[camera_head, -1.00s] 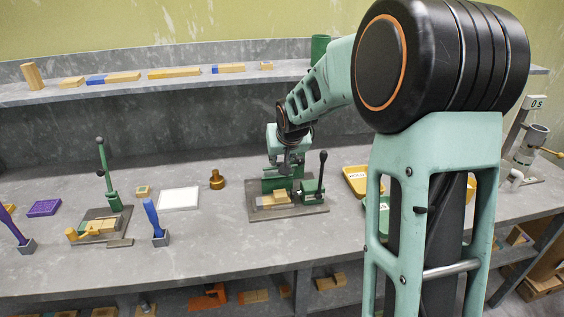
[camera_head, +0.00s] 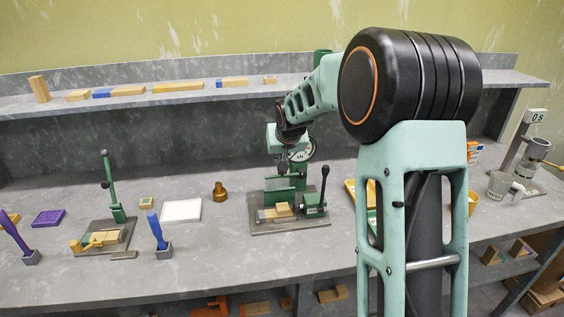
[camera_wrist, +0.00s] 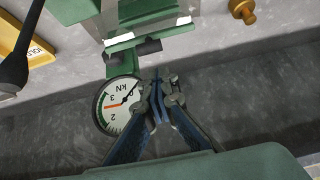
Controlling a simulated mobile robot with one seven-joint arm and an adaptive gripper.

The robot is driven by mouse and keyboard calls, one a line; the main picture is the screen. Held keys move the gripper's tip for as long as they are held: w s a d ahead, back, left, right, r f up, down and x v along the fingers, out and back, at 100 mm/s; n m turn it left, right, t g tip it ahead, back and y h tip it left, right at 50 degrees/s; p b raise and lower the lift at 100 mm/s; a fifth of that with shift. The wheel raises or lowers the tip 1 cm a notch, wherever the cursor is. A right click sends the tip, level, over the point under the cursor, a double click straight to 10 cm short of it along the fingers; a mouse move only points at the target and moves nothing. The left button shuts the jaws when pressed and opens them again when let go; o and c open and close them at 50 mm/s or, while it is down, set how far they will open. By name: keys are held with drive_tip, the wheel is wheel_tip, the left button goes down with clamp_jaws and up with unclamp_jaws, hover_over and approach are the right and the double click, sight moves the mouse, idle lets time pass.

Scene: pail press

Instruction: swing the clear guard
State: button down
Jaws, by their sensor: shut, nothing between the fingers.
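The green press (camera_head: 283,197) stands on a grey base plate (camera_head: 290,226) in the middle of the bench, with a black-knobbed lever (camera_head: 324,184) at its right. Wooden blocks (camera_head: 275,211) lie on its front. A round kN gauge (camera_head: 303,150) shows at its top; in the wrist view the gauge (camera_wrist: 118,106) is beside my fingers. I cannot clearly make out the clear guard in either view. My gripper (camera_wrist: 158,82) is shut and empty, its tips close to the gauge's edge and the press's green frame; I cannot tell whether they touch. In the head view my gripper (camera_head: 284,166) is above the press.
A smaller lever press (camera_head: 112,192), a blue-handled tool (camera_head: 156,230), a white pad (camera_head: 181,211) and a brass weight (camera_head: 219,191) stand to the left. A shelf with blocks (camera_head: 178,86) runs behind.

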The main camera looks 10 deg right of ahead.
drive_tip(key=shift+w, duration=0.2)
drive_tip(key=w+p, duration=0.1)
drive_tip(key=w+r, duration=0.1)
drive_tip(key=w, duration=0.1)
drive_tip(key=shift+w+p, duration=0.25)
drive_tip(key=shift+p, duration=0.1)
idle(0.3)
drive_tip(key=c, duration=2.2)
unclamp_jaws()
drive_tip(key=shift+c, duration=0.2)
